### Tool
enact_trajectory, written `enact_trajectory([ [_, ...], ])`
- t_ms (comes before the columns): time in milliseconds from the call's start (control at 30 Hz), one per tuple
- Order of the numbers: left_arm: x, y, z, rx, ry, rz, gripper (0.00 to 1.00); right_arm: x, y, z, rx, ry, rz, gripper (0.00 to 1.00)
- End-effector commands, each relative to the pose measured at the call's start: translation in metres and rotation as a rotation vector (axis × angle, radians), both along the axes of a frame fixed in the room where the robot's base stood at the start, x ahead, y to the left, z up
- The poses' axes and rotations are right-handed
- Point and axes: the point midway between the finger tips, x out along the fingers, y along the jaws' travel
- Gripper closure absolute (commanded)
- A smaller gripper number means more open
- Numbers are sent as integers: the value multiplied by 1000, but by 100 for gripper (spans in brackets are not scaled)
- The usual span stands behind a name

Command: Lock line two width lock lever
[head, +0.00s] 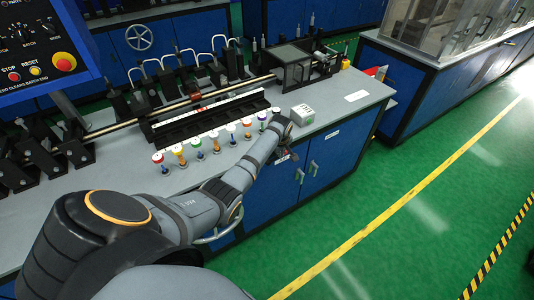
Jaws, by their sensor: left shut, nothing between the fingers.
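My left arm reaches in from the bottom left, over the bench's front edge. My left gripper (284,157) is small and dark at the arm's end, shut and empty, just off the blue cabinet front near the bench corner. The tape machine has a long dark rail (150,115) along the bench with a red part (195,96) on it. Several curved white handles (183,58) stand behind the rail. I cannot tell which part is the line two width lock lever. My right gripper is out of view.
A grey box (302,114) stands by the wrist. A control panel (45,45) hangs top left. The green floor (400,220) to the right is clear.

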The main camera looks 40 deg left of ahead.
Motion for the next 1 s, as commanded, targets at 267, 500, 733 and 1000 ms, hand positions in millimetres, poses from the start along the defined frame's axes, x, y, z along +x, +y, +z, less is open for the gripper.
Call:
enact_trajectory([
  [267, 7, -2, -11, 8, 16, 1, 100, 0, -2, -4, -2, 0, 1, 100],
  [500, 10, -3, -15, 7, 15, 1, 100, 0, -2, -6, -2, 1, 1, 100],
  [733, 10, -4, -16, 5, 14, 2, 100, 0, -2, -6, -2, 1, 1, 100],
  [1000, 10, -4, -16, 5, 14, 2, 100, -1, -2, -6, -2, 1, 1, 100],
])
